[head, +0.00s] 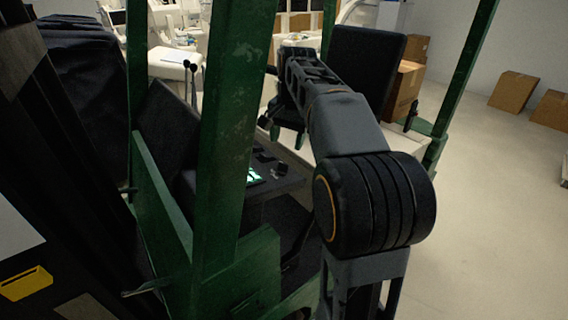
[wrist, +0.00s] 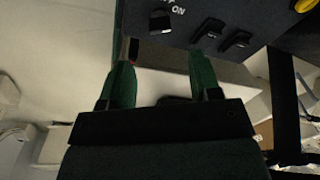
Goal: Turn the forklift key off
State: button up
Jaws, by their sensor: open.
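The forklift's dark control panel (wrist: 215,12) crosses the top of the wrist view. A small black key switch (wrist: 160,21) sits on it beside white lettering; "ON" is readable, and the word above it is cut off by the frame edge. My gripper (wrist: 161,68) is open and empty, its two green-looking fingers apart and pointing toward the panel. The key lies beyond the fingertips, roughly between their lines, and is not touched. In the head view my gripper (head: 275,122) is partly hidden by my arm, above the console (head: 280,184) with its lit screen. The key is too small there to identify surely.
Two black rocker switches (wrist: 222,35) sit right of the key, and a yellow button (wrist: 304,5) is farther right. A green forklift post (head: 229,100) stands left of my arm. A dark seat back (head: 366,65) and cardboard boxes (head: 404,90) are behind. Floor at right is open.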

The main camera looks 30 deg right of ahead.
aim_at(284, 163)
jog(key=f, duration=0.8)
jog(key=shift+w+a+f, duration=0.25)
jog(key=shift+w+a, duration=0.1)
jog(key=shift+c, duration=0.2)
jog(key=c, duration=0.9)
jog(key=n+y+b, duration=0.1)
jog(key=n, duration=0.5)
jog(key=shift+d+t, duration=0.1)
jog(key=shift+t, duration=0.3)
jog(key=n+y, duration=0.1)
jog(key=n, duration=0.4)
jog(key=shift+n+b, duration=0.3)
